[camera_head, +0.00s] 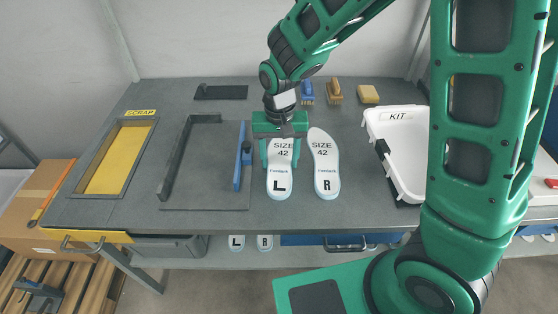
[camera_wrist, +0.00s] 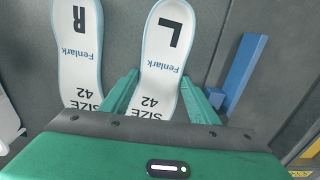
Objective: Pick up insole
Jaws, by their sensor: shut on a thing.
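A white left insole marked L, SIZE 42 and Fenlark (camera_head: 280,182), lies on the grey table in the head view. It also shows in the wrist view (camera_wrist: 165,45). My gripper (camera_head: 280,150) is over its far end, with one green finger on each long side, shut on it; the wrist view shows the fingers (camera_wrist: 160,95) flanking it. A right insole marked R (camera_head: 325,175) lies just to its right, apart from my fingers, and shows in the wrist view (camera_wrist: 78,50).
A blue bar (camera_head: 239,157) and a dark angled fixture (camera_head: 175,160) are left of the insoles. A yellow SCRAP recess (camera_head: 118,160) is at far left. A white KIT tray (camera_head: 385,150) is at right. Brushes (camera_head: 334,91) and a tan block (camera_head: 368,94) stand behind.

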